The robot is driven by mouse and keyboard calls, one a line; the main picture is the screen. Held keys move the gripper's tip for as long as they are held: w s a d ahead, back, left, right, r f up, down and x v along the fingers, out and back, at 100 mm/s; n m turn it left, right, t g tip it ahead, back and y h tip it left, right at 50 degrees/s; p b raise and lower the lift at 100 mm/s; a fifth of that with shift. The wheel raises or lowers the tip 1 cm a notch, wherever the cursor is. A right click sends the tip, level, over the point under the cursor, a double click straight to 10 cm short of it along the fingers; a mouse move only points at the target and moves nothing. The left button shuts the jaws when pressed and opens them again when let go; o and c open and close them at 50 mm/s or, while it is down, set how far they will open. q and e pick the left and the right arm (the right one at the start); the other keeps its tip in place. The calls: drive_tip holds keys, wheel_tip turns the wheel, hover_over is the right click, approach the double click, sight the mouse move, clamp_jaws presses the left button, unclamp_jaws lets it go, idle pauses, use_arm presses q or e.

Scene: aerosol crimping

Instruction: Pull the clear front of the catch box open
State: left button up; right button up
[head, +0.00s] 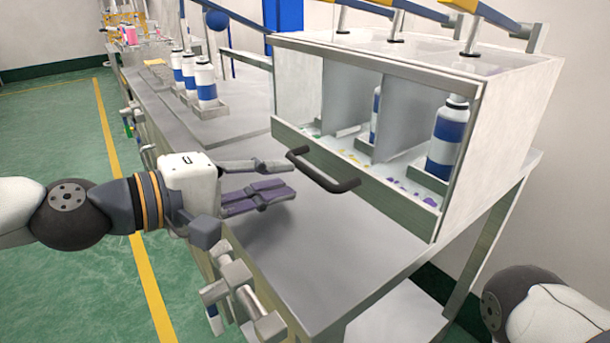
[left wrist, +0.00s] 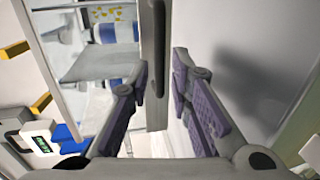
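The catch box (head: 536,85) is a white box at the right end of the bench. Its clear front (head: 345,95) appears closed, with a grey rail (head: 395,198) along the bottom. A black bar handle (head: 325,172) sticks out from this rail. My left gripper (head: 291,178) is open and empty, just left of the handle, its fingers pointing towards it. In the left wrist view, the handle (left wrist: 158,45) shows in the gap ahead of the open fingers (left wrist: 156,90), seemingly untouched. My right gripper is out of view; part of my right arm shows at lower right.
Inside the box, grey dividers (head: 346,95) separate bays holding blue-and-white cans (head: 448,135) and small coloured bits. More cans (head: 206,85) stand in holders further along the bench. The bench top (head: 330,240) before the box is clear. Metal fittings (head: 238,275) jut from the bench's front edge.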

sight(307, 173)
use_arm(q)
drive_tip(key=x, duration=0.5)
drive_tip(key=shift+d, duration=0.15)
drive_tip(key=shift+c, duration=0.3)
clamp_jaws()
